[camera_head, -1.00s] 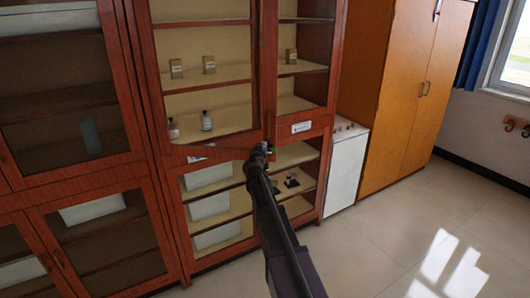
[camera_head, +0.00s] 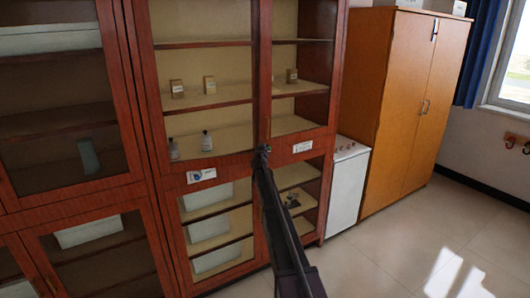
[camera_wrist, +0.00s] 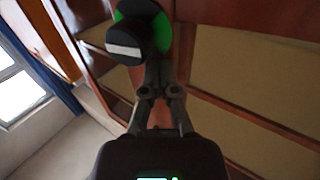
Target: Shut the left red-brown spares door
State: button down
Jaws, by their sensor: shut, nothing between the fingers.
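The left red-brown door (camera_head: 264,72) is the glazed upper door of the middle cabinet, with bottles and small boxes behind it. It looks flush or nearly flush with the cabinet front; any small gap is too fine to tell. My gripper (camera_head: 264,150) is shut and empty at the door's lower right corner, near the handle. I cannot tell whether it touches the door. In the wrist view my gripper (camera_wrist: 157,75) has its fingers together in front of red-brown wood. A dark round piece with a green rim lies by the fingertips; I cannot tell what it is.
A picture label (camera_head: 201,175) and a white label (camera_head: 302,146) sit on the rail below the upper doors. A white low cabinet (camera_head: 347,185) and an orange-brown wardrobe (camera_head: 405,110) stand to the right. The floor (camera_head: 410,245) at front right is clear.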

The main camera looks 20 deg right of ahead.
jog(key=w, duration=1.3)
jog(key=shift+a+r, duration=0.25)
jog(key=shift+w, duration=0.15)
jog(key=shift+d, duration=0.1)
jog(key=s, duration=0.5)
jog(key=s+d, duration=0.1)
jog(key=s, duration=0.4)
jog(key=s+d, duration=0.1)
jog(key=s, duration=0.4)
jog(key=shift+d, duration=0.1)
